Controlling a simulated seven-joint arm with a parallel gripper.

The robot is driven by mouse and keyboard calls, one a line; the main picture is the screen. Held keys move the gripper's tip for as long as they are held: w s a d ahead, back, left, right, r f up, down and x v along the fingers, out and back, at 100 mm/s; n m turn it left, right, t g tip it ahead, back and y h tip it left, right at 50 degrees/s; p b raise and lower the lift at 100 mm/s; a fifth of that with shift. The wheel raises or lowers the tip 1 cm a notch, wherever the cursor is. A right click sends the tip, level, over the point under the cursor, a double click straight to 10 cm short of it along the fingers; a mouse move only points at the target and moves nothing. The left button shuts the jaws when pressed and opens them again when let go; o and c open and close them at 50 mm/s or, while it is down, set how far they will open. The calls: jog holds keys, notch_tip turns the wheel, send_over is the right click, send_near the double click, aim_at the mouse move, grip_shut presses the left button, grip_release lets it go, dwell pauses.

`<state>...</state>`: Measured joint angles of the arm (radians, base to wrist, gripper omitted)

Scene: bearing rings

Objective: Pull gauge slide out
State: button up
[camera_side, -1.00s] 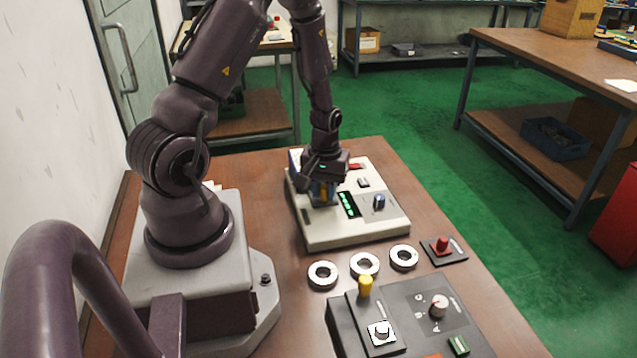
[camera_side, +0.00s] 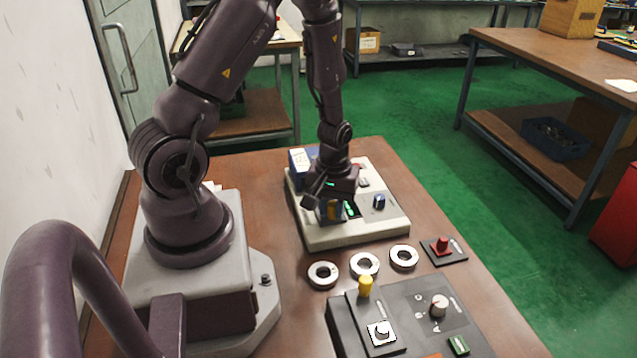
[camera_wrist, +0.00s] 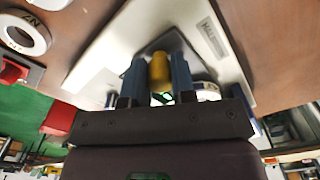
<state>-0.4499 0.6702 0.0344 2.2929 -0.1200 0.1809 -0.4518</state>
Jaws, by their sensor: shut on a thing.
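The cream gauge box (camera_side: 320,238) stands on the wooden table; its cream top also shows in the wrist view (camera_wrist: 100,65). My gripper (camera_side: 331,212) is low over its left front part. In the wrist view its two blue fingers (camera_wrist: 158,78) are shut on a yellow knob (camera_wrist: 160,68), which appears to be the handle of the gauge slide. The slide's body is mostly hidden under my gripper. A pale ring (camera_wrist: 207,91) shows just beside the right finger in the wrist view.
Three bearing rings (camera_side: 364,265) lie in a row in front of the box. A red switch (camera_side: 442,246) is to their right. A dark control panel (camera_side: 415,310) with a yellow post (camera_side: 365,286) stands nearer. A blue-white carton (camera_side: 299,162) is behind the box.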

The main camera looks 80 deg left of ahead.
jog(key=shift+d, duration=2.35)
jog(key=o, duration=0.6)
jog(key=shift+a, duration=0.1)
jog(key=shift+r, duration=0.35)
notch_tip(320, 180, up, 6)
jog(key=shift+r, duration=0.15)
